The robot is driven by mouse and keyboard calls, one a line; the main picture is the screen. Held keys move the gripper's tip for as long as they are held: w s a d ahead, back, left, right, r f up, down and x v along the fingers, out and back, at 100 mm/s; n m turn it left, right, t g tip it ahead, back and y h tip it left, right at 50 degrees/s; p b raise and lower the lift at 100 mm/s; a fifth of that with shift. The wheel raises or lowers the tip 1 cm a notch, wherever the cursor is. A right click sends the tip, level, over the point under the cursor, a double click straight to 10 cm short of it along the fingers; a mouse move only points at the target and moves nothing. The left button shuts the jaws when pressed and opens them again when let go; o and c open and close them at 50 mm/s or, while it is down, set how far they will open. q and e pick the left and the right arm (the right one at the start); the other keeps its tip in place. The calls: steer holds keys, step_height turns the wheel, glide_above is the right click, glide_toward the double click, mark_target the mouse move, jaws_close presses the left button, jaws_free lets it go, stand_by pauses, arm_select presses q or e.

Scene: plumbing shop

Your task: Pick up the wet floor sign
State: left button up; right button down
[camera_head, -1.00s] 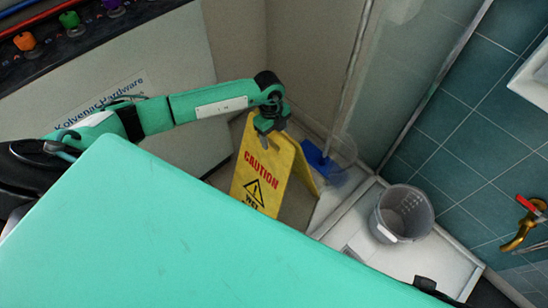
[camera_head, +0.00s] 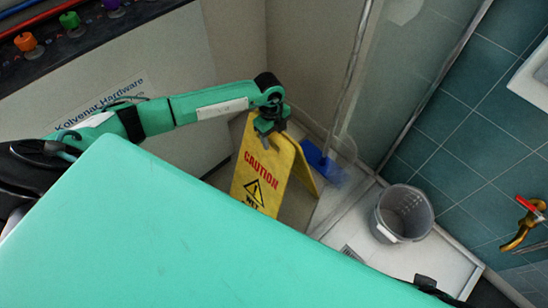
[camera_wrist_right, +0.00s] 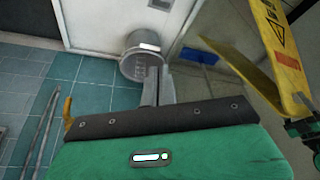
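The yellow wet floor sign (camera_head: 262,172) stands open on the floor in the head view, with "CAUTION" on its front panel. It also shows at the right edge of the right wrist view (camera_wrist_right: 265,75). My left gripper (camera_head: 268,132) is at the sign's top edge, with a dark finger over its front face. The far finger is hidden, so I cannot tell whether it is shut on the sign. My right gripper (camera_wrist_right: 157,85) has its fingers together and empty, well apart from the sign.
A grey bucket (camera_head: 402,213) stands on the white shower tray (camera_head: 440,262) right of the sign. A blue dustpan or broom head (camera_head: 322,162) is close behind the sign. A Kolvenar Hardware counter (camera_head: 170,70) is at the left; a tiled wall (camera_head: 465,120) is at the right.

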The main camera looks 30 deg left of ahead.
arm_select(q)
jaws_close()
steer(key=shift+w, duration=0.1)
steer(key=shift+r, duration=0.15)
